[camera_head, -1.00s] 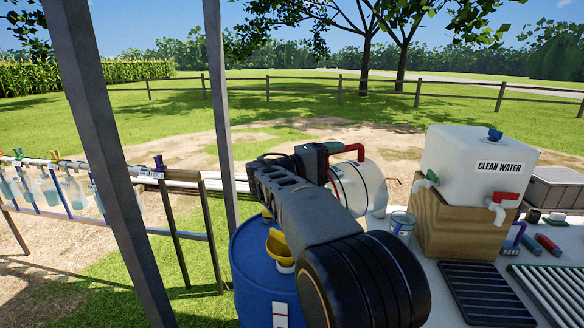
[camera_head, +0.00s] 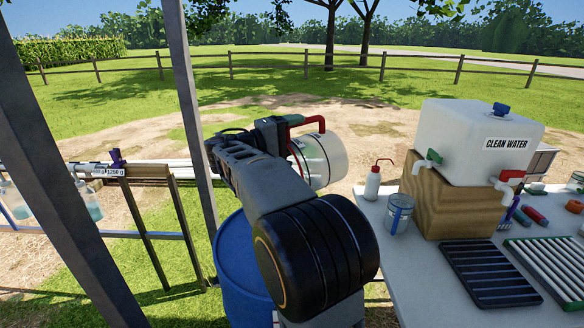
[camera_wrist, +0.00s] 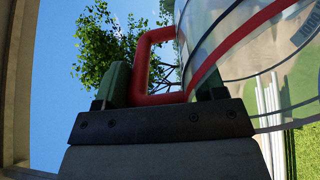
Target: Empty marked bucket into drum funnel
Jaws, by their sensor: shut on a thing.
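The bucket (camera_head: 325,162) is pale and translucent, with a red band and a red side handle (camera_head: 310,121). My gripper (camera_head: 287,126) is shut on that handle and holds the bucket in the air, behind and above the blue drum (camera_head: 238,262). The wrist view shows my gripper (camera_wrist: 163,92) with its green fingers at the red handle (camera_wrist: 158,98) and the bucket (camera_wrist: 240,50) at the upper right. The bucket looks tilted, but its mouth and contents are not clear. My arm covers much of the drum's top, and the yellow funnel is hidden.
A table (camera_head: 410,265) on the right holds a white CLEAN WATER tank (camera_head: 465,140) on a wooden block, a clear beaker (camera_head: 398,214), a squeeze bottle (camera_head: 372,185) and a dark rack (camera_head: 487,272). Metal posts (camera_head: 190,100) and a rail with hanging bags (camera_head: 85,200) stand left.

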